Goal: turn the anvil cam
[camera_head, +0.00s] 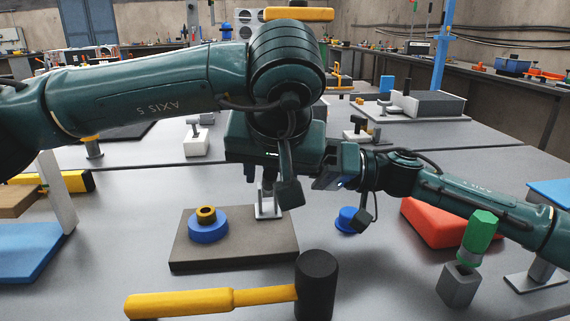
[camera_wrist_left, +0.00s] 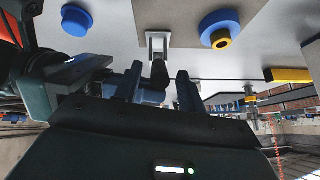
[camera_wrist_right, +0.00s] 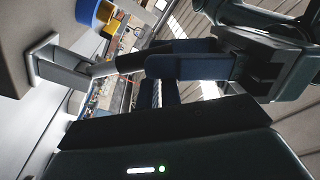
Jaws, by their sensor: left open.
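The fixture (camera_head: 268,209) has a pale base and upright post, standing at the back edge of a dark board. It also shows in the left wrist view (camera_wrist_left: 158,42) and the right wrist view (camera_wrist_right: 44,60). Its dark handle (camera_wrist_left: 160,74) rises between the two fingers of my left gripper (camera_wrist_left: 160,88), which is open around it; contact cannot be told. In the head view my left gripper (camera_head: 268,178) is above the fixture, partly hidden. My right gripper (camera_head: 329,178) comes in close from the right; its jaw gap is unclear. I cannot tell which part is the anvil cam.
A blue disc with a brass ring (camera_head: 207,228) sits on the dark board (camera_head: 235,259). A mallet (camera_head: 316,284) lies in front. A blue knob (camera_head: 350,220), a red block (camera_head: 437,226) and a green-handled tool (camera_head: 480,232) stand to the right. The arms crowd the middle.

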